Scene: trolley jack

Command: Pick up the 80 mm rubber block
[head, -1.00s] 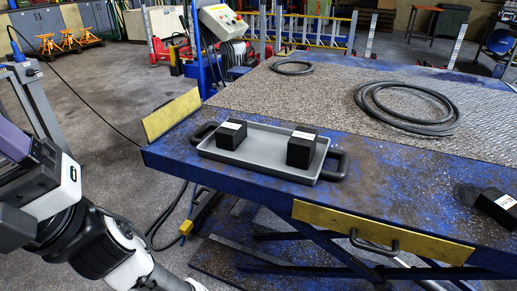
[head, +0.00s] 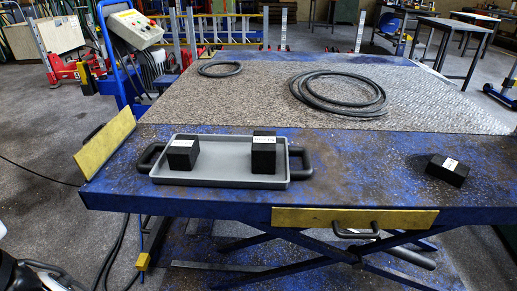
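Three black blocks with white labels show in the head view. A shorter block (head: 182,155) stands at the left end of a grey tray (head: 222,179). A taller block (head: 264,156) stands in the right part of the same tray. A third, low block (head: 446,172) lies turned at an angle on the blue table (head: 350,185), at the right. The labels are too small to read, so I cannot tell which block is the 80 mm one. My gripper is not in view; only a bit of my arm shows at the lower left corner.
Coils of black hose lie on the table's textured plate, one large (head: 338,92) and one small (head: 220,69). The tray has black handles at both ends. Yellow plates (head: 105,145) and a front handle (head: 356,230) stick out from the table. The tabletop between tray and third block is clear.

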